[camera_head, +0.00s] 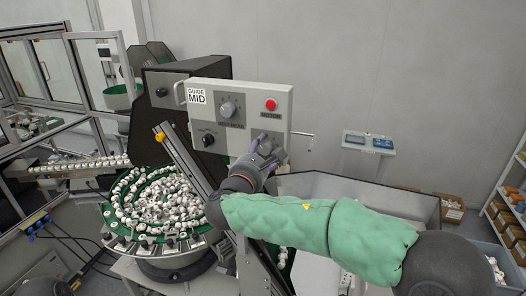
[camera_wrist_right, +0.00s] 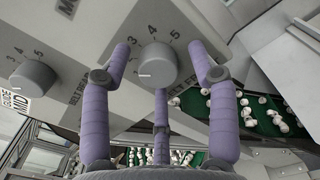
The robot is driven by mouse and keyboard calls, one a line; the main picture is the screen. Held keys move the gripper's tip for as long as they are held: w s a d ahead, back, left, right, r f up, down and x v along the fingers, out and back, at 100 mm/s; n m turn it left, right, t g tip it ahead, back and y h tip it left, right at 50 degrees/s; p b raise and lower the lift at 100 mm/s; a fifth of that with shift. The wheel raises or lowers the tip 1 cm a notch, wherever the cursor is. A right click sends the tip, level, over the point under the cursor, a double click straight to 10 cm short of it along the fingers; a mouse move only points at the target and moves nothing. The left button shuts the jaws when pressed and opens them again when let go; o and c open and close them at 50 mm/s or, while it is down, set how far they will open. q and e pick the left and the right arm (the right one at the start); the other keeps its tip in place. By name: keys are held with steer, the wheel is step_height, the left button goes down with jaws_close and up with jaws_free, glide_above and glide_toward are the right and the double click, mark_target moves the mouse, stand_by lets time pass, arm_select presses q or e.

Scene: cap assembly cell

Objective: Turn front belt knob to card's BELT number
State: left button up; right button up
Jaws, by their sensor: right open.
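The front belt knob (camera_wrist_right: 157,66) is a grey round dial on the panel, with the numbers 3, 4 and 5 visible around it. Its white mark shows on its lower left face; I cannot tell which number it matches. My right gripper (camera_head: 268,152) is open. In the wrist view its purple fingers spread around this knob, with no clear contact. In the head view the hand mostly hides the knob. A white card (camera_head: 197,97) on the panel reads GUIDE MID; no BELT number is legible. My left gripper is not in view.
The rear belt knob (camera_head: 228,109), a black knob (camera_head: 208,140) and a red button (camera_head: 271,104) are on the same panel (camera_head: 250,92). A bowl (camera_head: 170,250) of white caps stands at the left. A small console (camera_head: 369,142) stands behind, to the right.

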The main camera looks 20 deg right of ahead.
steer(key=c, duration=1.1)
steer(key=shift+c, duration=0.2)
steer(key=shift+f, duration=0.15)
steer(key=shift+a+f, duration=0.1)
